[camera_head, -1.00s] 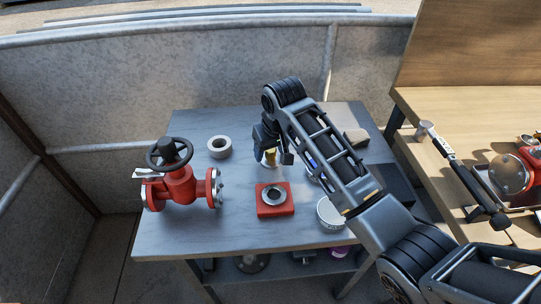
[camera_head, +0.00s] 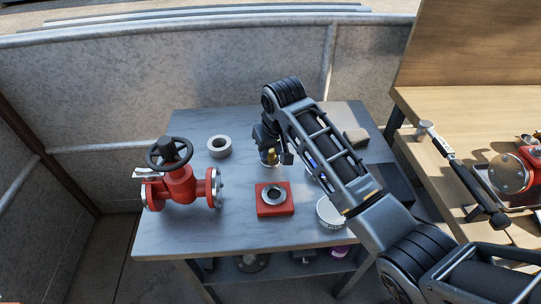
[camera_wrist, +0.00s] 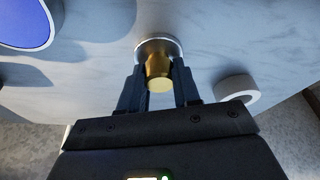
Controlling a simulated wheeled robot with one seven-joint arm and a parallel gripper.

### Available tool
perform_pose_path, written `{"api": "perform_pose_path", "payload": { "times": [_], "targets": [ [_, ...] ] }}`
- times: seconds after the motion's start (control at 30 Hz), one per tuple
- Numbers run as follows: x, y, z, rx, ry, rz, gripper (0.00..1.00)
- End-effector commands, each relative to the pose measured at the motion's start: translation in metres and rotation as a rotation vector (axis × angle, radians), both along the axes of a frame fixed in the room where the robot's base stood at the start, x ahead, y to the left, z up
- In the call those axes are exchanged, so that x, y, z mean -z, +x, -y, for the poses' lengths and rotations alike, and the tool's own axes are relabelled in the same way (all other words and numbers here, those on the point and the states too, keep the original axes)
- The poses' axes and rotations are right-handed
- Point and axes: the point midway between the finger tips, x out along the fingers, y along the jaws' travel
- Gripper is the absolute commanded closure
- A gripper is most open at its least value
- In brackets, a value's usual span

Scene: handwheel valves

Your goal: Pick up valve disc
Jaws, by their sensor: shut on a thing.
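The valve disc (camera_wrist: 159,60) is a silvery round plate with a brass stem standing up from it. In the wrist view it lies between my gripper's (camera_wrist: 160,88) two dark fingers, which are shut on the brass stem. In the head view my gripper (camera_head: 273,156) is over the middle of the grey table, and only part of the disc (camera_head: 270,156) shows beneath it. The disc is at or close to the tabletop; I cannot tell if there is a gap.
A red block with a metal ring (camera_head: 275,200) is in front of my gripper. A pale ring (camera_head: 219,147) stands to its left, and a red handwheel valve (camera_head: 180,185) farther left. A white round container (camera_head: 331,212) is at front right. A wooden bench (camera_head: 470,115) stands to the right.

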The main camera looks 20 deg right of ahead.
Motion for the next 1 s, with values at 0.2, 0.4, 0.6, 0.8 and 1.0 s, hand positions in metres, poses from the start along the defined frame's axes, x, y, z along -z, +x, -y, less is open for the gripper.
{"api": "perform_pose_path", "payload": {
  "times": [0.2,0.4,0.6,0.8,1.0],
  "targets": [
    [-0.003,0.001,0.0,0.0,0.0,0.002,1.0],
    [-0.031,0.002,0.0,-0.001,0.0,0.006,1.0],
    [-0.061,-0.001,0.035,0.005,0.001,0.004,1.0],
    [-0.086,-0.004,0.077,0.004,0.0,0.003,1.0],
    [-0.103,-0.006,0.105,0.002,0.001,0.002,1.0]
  ]
}}
